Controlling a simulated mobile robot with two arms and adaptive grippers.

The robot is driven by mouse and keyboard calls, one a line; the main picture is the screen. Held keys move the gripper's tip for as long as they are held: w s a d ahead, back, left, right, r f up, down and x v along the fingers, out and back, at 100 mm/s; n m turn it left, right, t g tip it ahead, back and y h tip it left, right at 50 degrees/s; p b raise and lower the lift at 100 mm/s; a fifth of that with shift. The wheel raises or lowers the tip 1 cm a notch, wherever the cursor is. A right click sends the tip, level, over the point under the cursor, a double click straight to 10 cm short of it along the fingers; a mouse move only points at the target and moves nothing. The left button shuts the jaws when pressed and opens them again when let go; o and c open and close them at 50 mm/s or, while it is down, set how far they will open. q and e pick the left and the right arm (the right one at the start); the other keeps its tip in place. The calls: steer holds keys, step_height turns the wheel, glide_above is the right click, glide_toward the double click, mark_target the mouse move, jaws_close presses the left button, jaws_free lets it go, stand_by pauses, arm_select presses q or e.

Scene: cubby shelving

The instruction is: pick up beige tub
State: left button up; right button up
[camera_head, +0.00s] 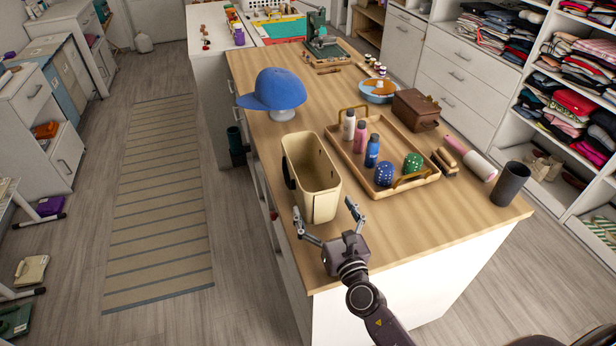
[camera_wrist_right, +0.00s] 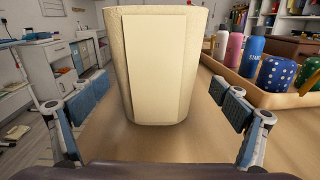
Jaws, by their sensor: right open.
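The beige tub (camera_head: 316,178) stands upright on the wooden island top, near its left edge, with its open mouth up and a dark handle on its left side. My right gripper (camera_head: 325,217) is open, just on the near side of the tub. In the right wrist view, the tub (camera_wrist_right: 155,70) stands centred ahead, between and beyond the two spread fingers (camera_wrist_right: 160,118). The fingers do not visibly touch it. My left gripper is in neither view.
A wooden tray (camera_head: 407,183) with bottles and patterned dice-like cups sits right of the tub. A blue cap (camera_head: 275,89) on a stand is behind it. A brush (camera_head: 445,160), a dark cylinder (camera_head: 510,184) and a brown box (camera_head: 415,109) are farther right. The near countertop is clear.

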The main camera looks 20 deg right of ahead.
steer(key=shift+w+r, duration=0.2)
steer(key=shift+w, duration=0.3)
steer(key=w, duration=0.1)
steer(key=w+r+p, duration=0.1)
steer(key=w+p, duration=0.1)
steer(key=shift+w+a+r, duration=0.15)
steer(key=shift+a+r, duration=0.15)
steer(key=shift+a, duration=0.05)
steer(key=shift+w+f, duration=0.3)
steer(key=shift+w, duration=0.6)
steer(key=c, duration=1.2)
